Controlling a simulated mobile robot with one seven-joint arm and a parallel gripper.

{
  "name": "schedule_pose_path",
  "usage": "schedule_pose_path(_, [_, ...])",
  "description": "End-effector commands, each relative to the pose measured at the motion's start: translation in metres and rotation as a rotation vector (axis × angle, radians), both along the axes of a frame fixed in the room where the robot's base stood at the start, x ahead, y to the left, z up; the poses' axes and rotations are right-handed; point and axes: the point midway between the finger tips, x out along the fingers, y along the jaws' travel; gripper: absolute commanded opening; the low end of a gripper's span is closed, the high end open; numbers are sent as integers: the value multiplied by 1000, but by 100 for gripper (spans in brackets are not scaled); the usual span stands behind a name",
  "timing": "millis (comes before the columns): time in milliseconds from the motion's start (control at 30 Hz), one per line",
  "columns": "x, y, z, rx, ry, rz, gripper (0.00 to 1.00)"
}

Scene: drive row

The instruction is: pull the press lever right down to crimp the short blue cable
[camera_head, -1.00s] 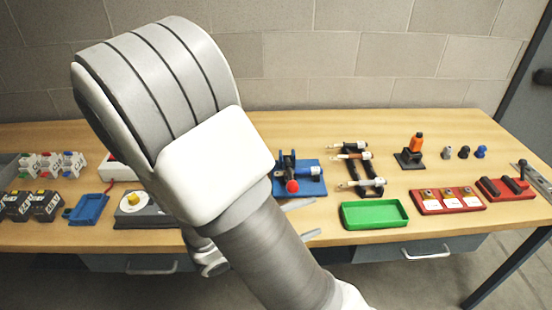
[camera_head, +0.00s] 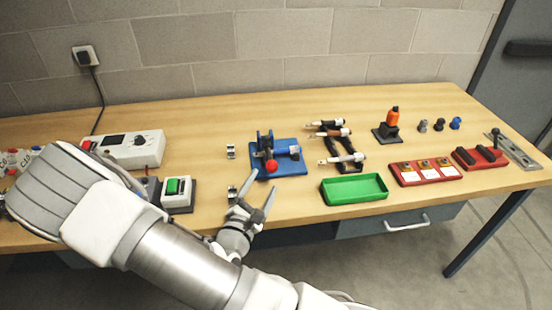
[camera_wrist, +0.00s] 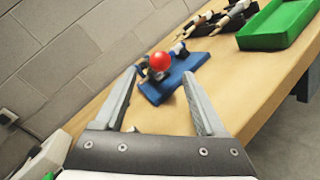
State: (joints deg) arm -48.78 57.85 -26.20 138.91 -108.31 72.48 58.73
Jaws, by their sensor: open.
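The blue press (camera_head: 277,157) stands on the table near the middle in the head view, with a blue base plate. Its lever ends in a red ball (camera_head: 271,166) at the front left; it also shows in the wrist view as a red ball (camera_wrist: 160,61). A short cable (camera_head: 291,150) with a pale end lies at the press's right side; its contact with the press is too small to tell. My gripper (camera_head: 259,189) is open and empty, in front of the press at the table's front edge. In the wrist view the press (camera_wrist: 172,82) lies beyond and between my fingers.
A cable rack (camera_head: 343,150) with several cables stands right of the press, with a green tray (camera_head: 354,189) in front. Left are a small metal piece (camera_head: 231,151), a white meter (camera_head: 128,149) and a green-switch box (camera_head: 177,193). Red blocks (camera_head: 424,171) stand further right.

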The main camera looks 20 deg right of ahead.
Motion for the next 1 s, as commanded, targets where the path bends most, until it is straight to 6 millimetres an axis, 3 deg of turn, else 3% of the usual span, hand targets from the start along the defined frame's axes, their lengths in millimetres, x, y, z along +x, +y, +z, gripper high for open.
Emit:
schedule_pose_path(300, [50, -49, 0, 1, -2, -4, 73])
schedule_pose_path(500, [72, -69, 0, 1, -2, -2, 73])
schedule_pose_path(967, [81, -77, 0, 2, 0, -2, 73])
schedule_pose_path(1000, [81, -77, 0, 2, 0, -2, 66])
